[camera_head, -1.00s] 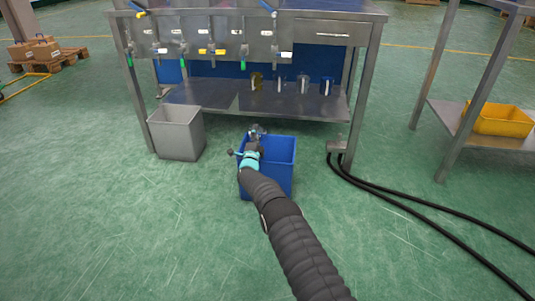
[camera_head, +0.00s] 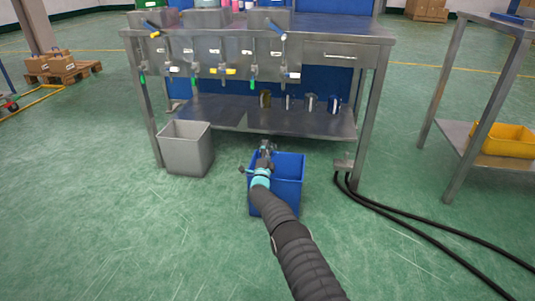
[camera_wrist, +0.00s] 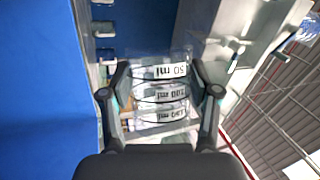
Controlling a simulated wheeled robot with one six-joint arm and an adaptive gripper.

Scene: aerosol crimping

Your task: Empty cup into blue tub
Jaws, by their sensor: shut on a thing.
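A clear cup (camera_wrist: 160,90) with white bands marked in ml sits between the two fingers of my gripper (camera_wrist: 160,100) in the wrist view. My gripper is shut on it. The printed marks read upside down there. In the head view my gripper (camera_head: 266,152) is over the left back part of the blue tub (camera_head: 290,185), which stands on the floor. The cup is small there, and I cannot tell its exact tilt or whether anything is in it. Part of the tub's inside is hidden by my arm.
A grey bin (camera_head: 184,153) stands left of the tub. Behind is a steel bench (camera_head: 340,38) with valves and a lower shelf (camera_head: 225,115) holding several small containers. Black hoses (camera_head: 400,215) run along the floor at right. A yellow tub (camera_head: 505,140) sits on the right-hand shelf.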

